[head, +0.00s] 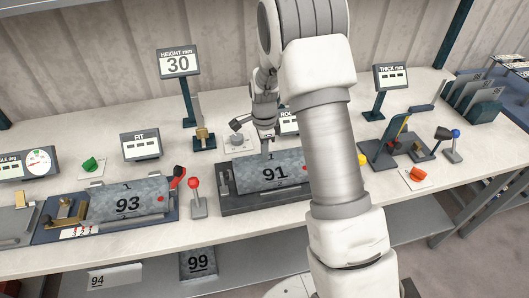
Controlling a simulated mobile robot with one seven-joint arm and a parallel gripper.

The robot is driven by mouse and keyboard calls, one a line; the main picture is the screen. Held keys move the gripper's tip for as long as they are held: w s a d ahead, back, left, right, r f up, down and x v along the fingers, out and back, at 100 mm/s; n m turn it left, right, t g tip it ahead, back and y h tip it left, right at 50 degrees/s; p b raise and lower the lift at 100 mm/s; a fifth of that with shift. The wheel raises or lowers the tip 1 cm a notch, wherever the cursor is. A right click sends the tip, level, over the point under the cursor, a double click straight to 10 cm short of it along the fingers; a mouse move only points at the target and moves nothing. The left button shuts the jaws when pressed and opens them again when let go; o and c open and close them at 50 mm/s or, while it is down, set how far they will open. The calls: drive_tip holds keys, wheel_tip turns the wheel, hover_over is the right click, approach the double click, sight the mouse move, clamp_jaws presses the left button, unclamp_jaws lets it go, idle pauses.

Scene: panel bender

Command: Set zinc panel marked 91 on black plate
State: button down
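The grey zinc panel marked 91 (268,175) is in the middle of the bench, tilted with its number facing me and a red dot at its right. It is over a black plate (250,206), whose front and left edges show below and beside it. I cannot tell whether the panel rests fully on the plate. My gripper (266,150) points down at the panel's top edge, seemingly touching it. The fingers are too small to show whether they are shut on it.
Panel 93 (128,202) sits in a blue-based fixture at left. A red-knobbed lever (196,198) stands between the two stations. Behind are the height sign showing 30 (179,62) and the fit sign (140,145). Panel 99 (199,264) lies below. A black-and-blue lever (450,146) stands at right.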

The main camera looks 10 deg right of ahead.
drive_tip(key=shift+f, duration=0.15)
drive_tip(key=c, duration=1)
unclamp_jaws()
wheel_tip(320, 180, up, 18)
drive_tip(key=shift+f, duration=0.25)
